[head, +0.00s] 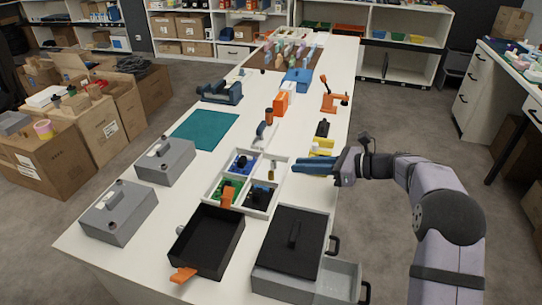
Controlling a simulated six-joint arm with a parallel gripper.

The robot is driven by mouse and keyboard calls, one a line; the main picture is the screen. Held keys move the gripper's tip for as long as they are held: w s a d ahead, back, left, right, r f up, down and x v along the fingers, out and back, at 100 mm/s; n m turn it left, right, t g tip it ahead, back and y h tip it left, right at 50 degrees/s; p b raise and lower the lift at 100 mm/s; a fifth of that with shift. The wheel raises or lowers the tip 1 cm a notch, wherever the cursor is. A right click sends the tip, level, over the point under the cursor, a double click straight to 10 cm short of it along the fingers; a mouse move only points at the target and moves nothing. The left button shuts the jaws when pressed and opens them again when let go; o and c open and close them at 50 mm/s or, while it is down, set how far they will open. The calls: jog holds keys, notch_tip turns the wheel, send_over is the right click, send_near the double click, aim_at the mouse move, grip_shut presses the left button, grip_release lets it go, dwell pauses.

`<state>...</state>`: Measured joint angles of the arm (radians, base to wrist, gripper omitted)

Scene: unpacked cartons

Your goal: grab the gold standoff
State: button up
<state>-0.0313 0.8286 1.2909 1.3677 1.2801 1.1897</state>
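A small gold piece (271,174), which looks like the gold standoff, stands upright in the upper right compartment of a white divided tray (283,182) on the long white table. My gripper (296,165) reaches in from the right, with its fingers pointing left over the table beside the tray. The fingertips are just right of the gold piece and apart from it. The fingers look parted, with nothing seen between them. Their exact height above the table is hard to judge.
The tray's other compartments hold blue, green and dark small parts. A black open bin (207,240) and a black lidded box (291,240) stand in front. Grey boxes (165,160) stand left. A yellow item (321,146) lies behind my gripper. A teal mat (205,130) is bare.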

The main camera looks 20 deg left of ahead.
aim_at(271, 172)
jog(key=shift+s+a+r+n+g+p, duration=0.15)
jog(key=shift+s+a+n+g+p, duration=0.3)
jog(key=shift+p, duration=0.65)
jog(key=shift+s+a+f+n+h+p, duration=0.25)
jog(key=shift+a+f+n+h+p, duration=0.05)
jog(key=shift+f+n+h+p, duration=0.15)
jog(key=shift+p+x, duration=0.5)
jog(key=shift+x, duration=3.1)
jog(key=shift+d+f, duration=0.1)
grip_shut()
